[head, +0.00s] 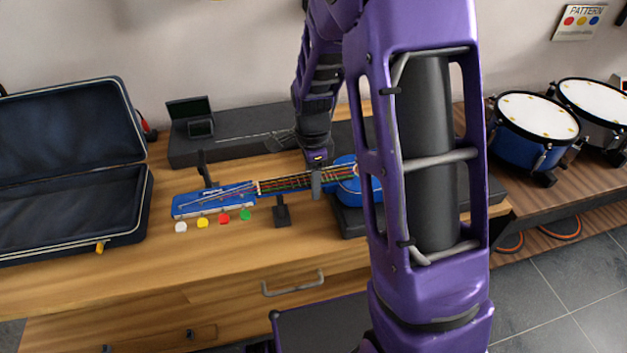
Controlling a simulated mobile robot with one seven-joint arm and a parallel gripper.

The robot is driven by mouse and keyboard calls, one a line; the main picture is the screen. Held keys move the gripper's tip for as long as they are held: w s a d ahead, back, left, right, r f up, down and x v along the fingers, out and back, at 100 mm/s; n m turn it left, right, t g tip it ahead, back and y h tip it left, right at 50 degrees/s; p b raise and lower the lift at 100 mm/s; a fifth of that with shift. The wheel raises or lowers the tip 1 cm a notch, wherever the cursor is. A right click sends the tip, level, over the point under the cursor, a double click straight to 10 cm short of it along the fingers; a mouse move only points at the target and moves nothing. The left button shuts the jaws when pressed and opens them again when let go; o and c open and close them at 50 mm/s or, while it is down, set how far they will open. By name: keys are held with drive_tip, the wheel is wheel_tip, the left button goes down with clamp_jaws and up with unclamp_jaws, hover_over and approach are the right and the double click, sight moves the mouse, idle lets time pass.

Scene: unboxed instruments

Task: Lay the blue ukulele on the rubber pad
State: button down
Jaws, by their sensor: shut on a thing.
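The blue ukulele (215,199) is over the wooden bench, its headstock to the left and its body to the right. My arm hides much of the body. My gripper (316,182) is shut on the ukulele's neck, near the body. A black pad (350,223), which looks like the rubber pad, shows below the body and is partly hidden by the ukulele and my arm. I cannot tell whether the body touches it. Coloured pegs, white, yellow, red and green, show along the front of the headstock.
An open dark case (70,190) is at the left. A small black upright (282,211) stands in front of the neck. A long dark grey block (240,146) lies along the wall, with a small dark device (190,112) on it. Blue drums (535,130) stand at the right.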

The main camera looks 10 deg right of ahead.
drive_tip(key=shift+s+a+f+b, duration=0.1)
drive_tip(key=shift+s+f+b, duration=0.2)
drive_tip(key=shift+f, duration=0.45)
drive_tip(key=c, duration=0.6)
unclamp_jaws()
drive_tip(key=shift+w, duration=0.15)
drive_tip(key=o, duration=0.4)
drive_tip(key=shift+w+r, duration=0.15)
wheel_tip(320, 180, up, 17)
drive_tip(key=p, duration=0.2)
drive_tip(key=shift+r+p, duration=0.2)
drive_tip(key=shift+p, duration=0.15)
